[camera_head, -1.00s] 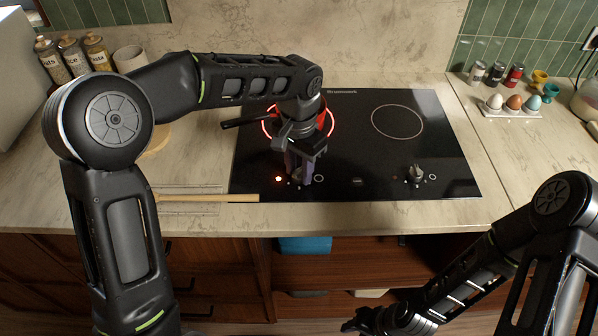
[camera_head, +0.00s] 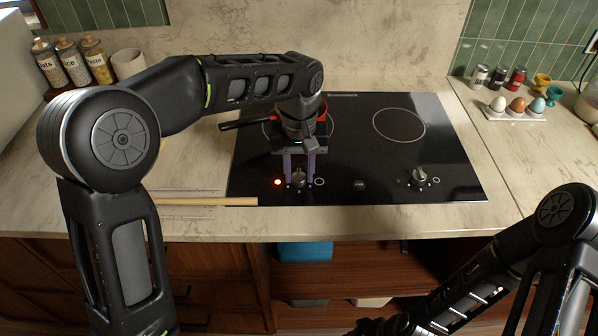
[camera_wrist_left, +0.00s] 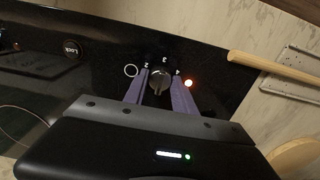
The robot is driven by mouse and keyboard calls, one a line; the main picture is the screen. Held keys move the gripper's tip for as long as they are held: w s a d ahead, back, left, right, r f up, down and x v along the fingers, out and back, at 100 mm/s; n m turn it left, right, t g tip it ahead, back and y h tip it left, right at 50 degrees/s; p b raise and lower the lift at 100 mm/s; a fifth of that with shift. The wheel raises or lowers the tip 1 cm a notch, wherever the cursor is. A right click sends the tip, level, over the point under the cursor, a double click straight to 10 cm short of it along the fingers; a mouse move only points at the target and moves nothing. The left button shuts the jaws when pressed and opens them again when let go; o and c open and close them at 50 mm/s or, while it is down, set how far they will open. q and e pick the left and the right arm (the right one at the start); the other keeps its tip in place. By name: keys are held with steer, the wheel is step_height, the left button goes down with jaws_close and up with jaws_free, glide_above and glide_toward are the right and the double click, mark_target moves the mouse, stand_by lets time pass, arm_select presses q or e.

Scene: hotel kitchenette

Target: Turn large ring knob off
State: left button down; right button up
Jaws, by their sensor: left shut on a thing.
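The left stove knob (camera_head: 299,179) stands on the front of the black cooktop, beside a lit orange indicator (camera_head: 277,182). My left gripper (camera_head: 300,168) comes down from above with its purple fingers on both sides of this knob, shut on it. In the left wrist view the knob (camera_wrist_left: 158,83) sits between the two fingers (camera_wrist_left: 158,92), with a ring mark and numbers around it. The left cooking ring (camera_head: 270,128), under a red pan (camera_head: 322,116), shows only a faint outline. My right gripper (camera_head: 383,326) is dark and cut off at the bottom edge.
The right ring (camera_head: 399,124) is empty, and its knob (camera_head: 419,175) stands at the front right. A wooden stick (camera_head: 205,201) lies left of the cooktop edge. Jars (camera_head: 78,66) stand at the back left. An egg tray (camera_head: 515,114) stands on the right counter.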

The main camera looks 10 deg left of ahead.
mark_target(299, 173)
stand_by(0.4)
arm_select(q)
steer(key=c, duration=1)
jaws_free()
steer(key=shift+r, duration=0.1)
step_height(299, 173, up, 8)
steer(key=shift+f, duration=0.15)
